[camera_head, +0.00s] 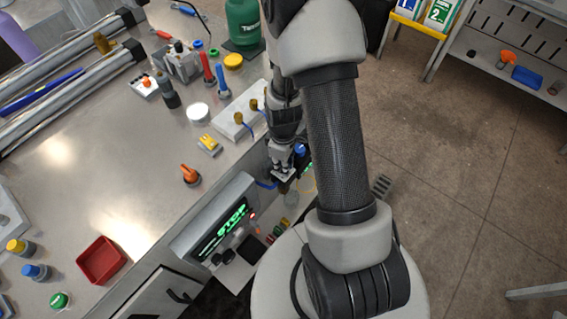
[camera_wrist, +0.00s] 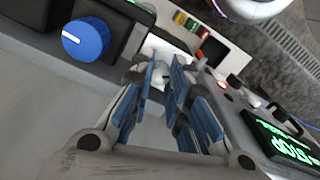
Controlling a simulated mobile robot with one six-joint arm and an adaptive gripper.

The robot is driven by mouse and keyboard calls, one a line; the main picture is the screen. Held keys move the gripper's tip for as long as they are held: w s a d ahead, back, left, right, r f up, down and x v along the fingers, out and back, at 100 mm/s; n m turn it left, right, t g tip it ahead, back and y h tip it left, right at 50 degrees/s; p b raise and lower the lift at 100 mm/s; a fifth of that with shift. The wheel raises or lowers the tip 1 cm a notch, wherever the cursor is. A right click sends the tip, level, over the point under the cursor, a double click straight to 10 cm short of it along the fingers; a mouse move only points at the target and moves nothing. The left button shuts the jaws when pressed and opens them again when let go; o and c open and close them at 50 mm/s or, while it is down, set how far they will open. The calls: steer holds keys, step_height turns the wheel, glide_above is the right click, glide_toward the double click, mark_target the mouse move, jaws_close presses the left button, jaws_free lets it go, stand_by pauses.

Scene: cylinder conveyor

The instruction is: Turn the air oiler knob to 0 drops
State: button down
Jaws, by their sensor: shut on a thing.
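My gripper (camera_wrist: 165,80) has its blue-padded fingers closed around a small pale part, which looks like the air oiler knob (camera_wrist: 161,73). The fingers hide most of this knob, and its scale cannot be read. A larger blue knob (camera_wrist: 86,39) with a white line sits on a dark unit to the left in the wrist view, apart from the fingers. In the head view, my gripper (camera_head: 283,176) is low beside the bench edge, with the blue knob (camera_head: 300,150) close to it. The head view does not show the held part clearly.
A control panel (camera_head: 222,228) with a green lit STOP display is close to my gripper; its display (camera_wrist: 283,137) also shows at right in the wrist view. A row of coloured buttons (camera_wrist: 190,25) lies beyond the fingertips. The bench (camera_head: 120,180) holds several small parts and a red tray (camera_head: 84,271).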

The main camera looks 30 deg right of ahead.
steer(key=shift+w, duration=0.15)
steer(key=c, duration=1.5)
jaws_free()
step_height(320, 180, up, 12)
